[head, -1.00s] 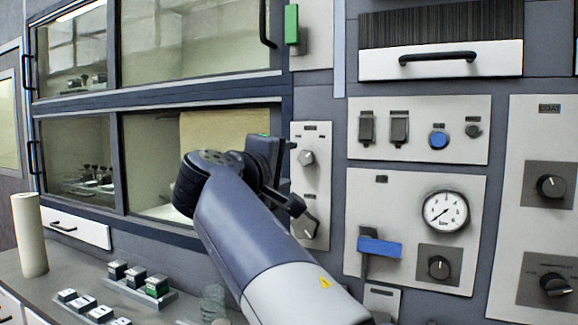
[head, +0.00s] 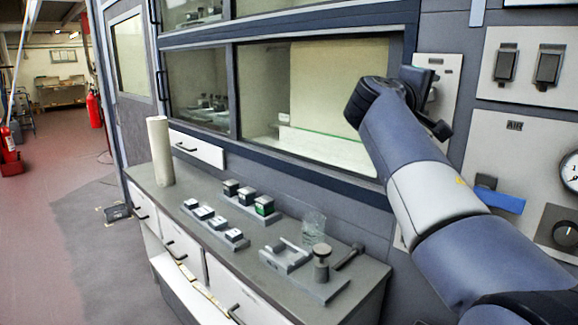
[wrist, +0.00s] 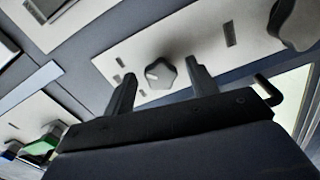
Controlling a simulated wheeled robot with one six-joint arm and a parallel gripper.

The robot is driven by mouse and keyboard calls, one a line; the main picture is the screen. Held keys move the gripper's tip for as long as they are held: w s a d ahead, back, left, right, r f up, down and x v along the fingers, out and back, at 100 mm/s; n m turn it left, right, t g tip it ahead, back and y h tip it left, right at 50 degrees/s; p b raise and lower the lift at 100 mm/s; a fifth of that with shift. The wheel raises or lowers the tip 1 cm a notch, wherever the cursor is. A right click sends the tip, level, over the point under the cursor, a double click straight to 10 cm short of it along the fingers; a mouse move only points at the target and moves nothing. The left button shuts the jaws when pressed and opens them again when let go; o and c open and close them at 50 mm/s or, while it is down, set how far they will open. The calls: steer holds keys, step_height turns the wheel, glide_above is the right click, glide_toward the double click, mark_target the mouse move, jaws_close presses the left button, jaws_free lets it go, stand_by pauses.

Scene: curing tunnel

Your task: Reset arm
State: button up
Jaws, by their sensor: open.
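My arm (head: 430,195) reaches up from the lower right in the head view. Its wrist end is in front of the control panel beside the lower tunnel window. My gripper (wrist: 160,85) shows in the wrist view with its two fingers apart and nothing between them. Behind the fingers is a pale panel with a grey knob (wrist: 160,73). The fingers look apart from the knob, though the exact gap is hard to tell. In the head view the fingers are mostly hidden behind my wrist.
A grey counter (head: 200,238) runs below the windows. It bears a paper roll (head: 160,150), small dark blocks (head: 247,196), a glass beaker (head: 314,222) and a grey fixture (head: 321,262). A blue handle (head: 500,200) is close to my arm at right. Open floor (head: 60,230) lies at left.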

steer(key=shift+w+d, duration=0.4)
